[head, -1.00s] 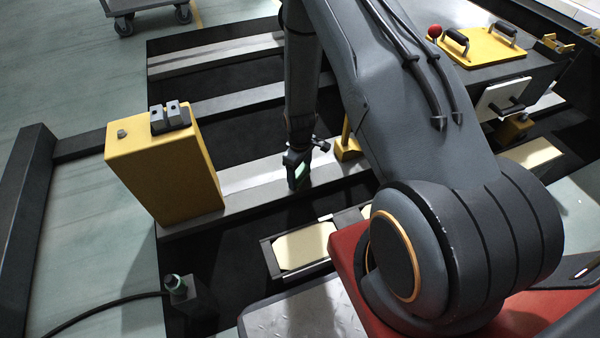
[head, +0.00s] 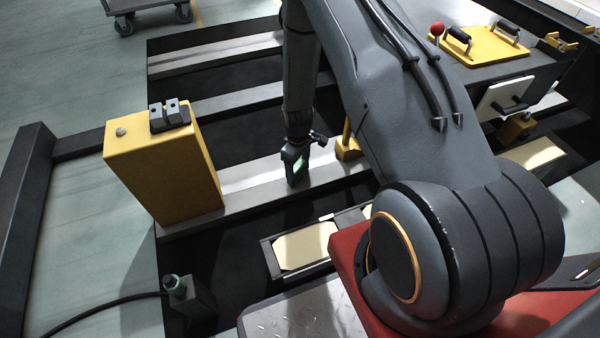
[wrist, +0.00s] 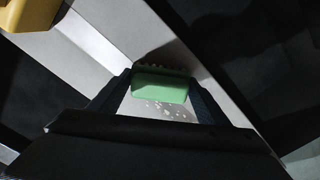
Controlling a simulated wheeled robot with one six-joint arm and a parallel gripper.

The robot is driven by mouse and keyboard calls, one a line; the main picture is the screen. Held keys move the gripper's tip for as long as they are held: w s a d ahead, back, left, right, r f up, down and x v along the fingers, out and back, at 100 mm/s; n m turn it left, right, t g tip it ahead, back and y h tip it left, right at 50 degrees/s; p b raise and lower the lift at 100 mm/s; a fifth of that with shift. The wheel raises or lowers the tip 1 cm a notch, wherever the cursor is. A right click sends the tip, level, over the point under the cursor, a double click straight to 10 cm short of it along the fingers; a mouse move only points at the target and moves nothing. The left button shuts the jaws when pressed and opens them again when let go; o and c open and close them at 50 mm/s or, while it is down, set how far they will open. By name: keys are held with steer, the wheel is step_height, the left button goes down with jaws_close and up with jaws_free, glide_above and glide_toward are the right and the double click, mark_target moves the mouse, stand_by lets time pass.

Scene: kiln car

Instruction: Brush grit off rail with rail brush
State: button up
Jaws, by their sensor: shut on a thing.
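My gripper (head: 296,170) reaches straight down to the pale metal rail (head: 248,190) in the head view. In the wrist view my gripper (wrist: 160,88) is shut on the green rail brush (wrist: 160,86), with a dark finger at each end of it. The brush is low over the rail; I cannot tell whether its underside touches. White grit (wrist: 168,110) lies scattered on the rail on the near side of the brush, and a few pale specks show along its far edge. The grit is too small to make out in the head view.
A yellow block (head: 165,165) stands on the rail to the left of my gripper. A yellow post (head: 347,145) stands close on the right. Cream pads (head: 305,248) lie in a dark frame in front. A yellow plate with black handles (head: 482,46) is at the upper right.

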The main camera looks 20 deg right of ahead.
steer(key=shift+w, duration=0.8)
steer(key=shift+w+b, duration=0.9)
steer(key=shift+w, duration=0.95)
steer(key=shift+w+f+b, duration=0.1)
steer(key=shift+w+b, duration=0.75)
steer(key=shift+w, duration=0.95)
steer(key=shift+s, duration=0.1)
